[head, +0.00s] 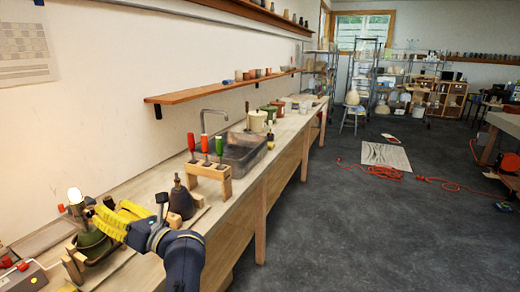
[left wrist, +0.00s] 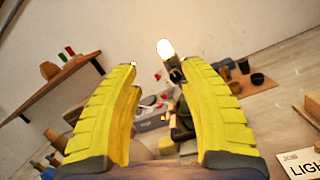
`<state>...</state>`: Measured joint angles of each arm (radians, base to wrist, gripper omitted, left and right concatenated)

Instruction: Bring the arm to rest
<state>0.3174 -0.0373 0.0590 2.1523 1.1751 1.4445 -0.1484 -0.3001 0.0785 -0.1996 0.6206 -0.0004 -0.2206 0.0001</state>
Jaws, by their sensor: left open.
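My left gripper (head: 112,216), with ribbed yellow fingers, is at the lower left of the head view beside the lamp. In the left wrist view its two fingers (left wrist: 158,72) stand wide apart with nothing held between them. A glowing bulb (head: 75,195) sits on top of the lamp with the dark green body (head: 92,243), which is partly hidden by my gripper. The lit bulb also shows in the left wrist view (left wrist: 165,48), beyond the gap between the fingers. My right gripper is not in view.
A grey box with red knobs (head: 24,277) is at the lower left corner. A wooden rack (head: 212,184) holds screwdrivers with red and green handles, near a grey sink (head: 243,150). A dark conical object (head: 181,200) stands close by. A printed card (left wrist: 300,163) lies at the right.

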